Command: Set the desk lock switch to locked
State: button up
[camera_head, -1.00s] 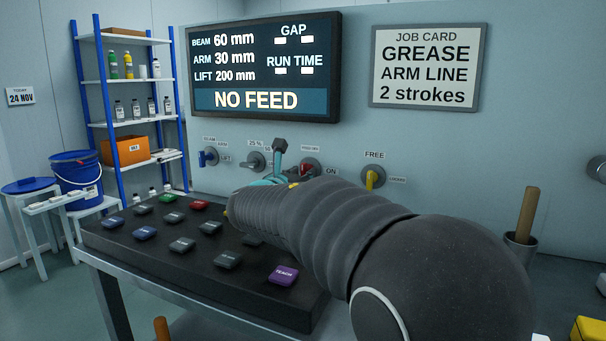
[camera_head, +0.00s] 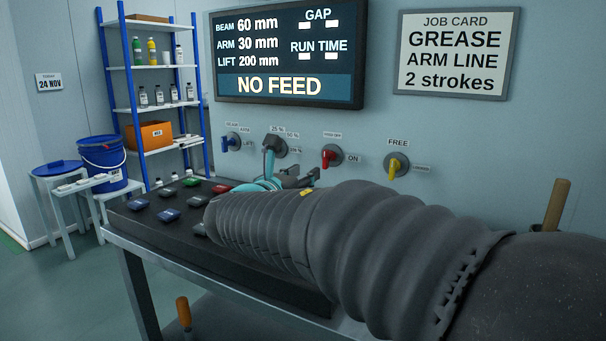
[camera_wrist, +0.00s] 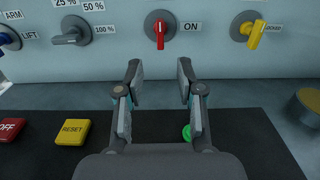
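A yellow-handled switch (camera_head: 397,166) is on the wall panel, with a FREE label above it and a small label to its right, which reads as LOCKED in the wrist view. In the wrist view the yellow handle (camera_wrist: 255,33) stands roughly upright, slightly tilted, beneath no finger and fully visible at the upper right. My gripper (camera_wrist: 160,85) is open and empty, its two fingers apart, below and left of the yellow handle and not touching it. In the head view my gripper (camera_head: 292,180) is partly hidden behind my arm.
A red-handled switch (camera_wrist: 160,28) marked ON is straight ahead of the fingers. A grey switch (camera_wrist: 73,37) and blue switch (camera_wrist: 8,38) are farther left. The button desk (camera_head: 150,232) lies below. A pot (camera_wrist: 308,103) stands at right in the wrist view.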

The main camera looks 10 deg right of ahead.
aim_at(395, 165)
jog(key=k, duration=1)
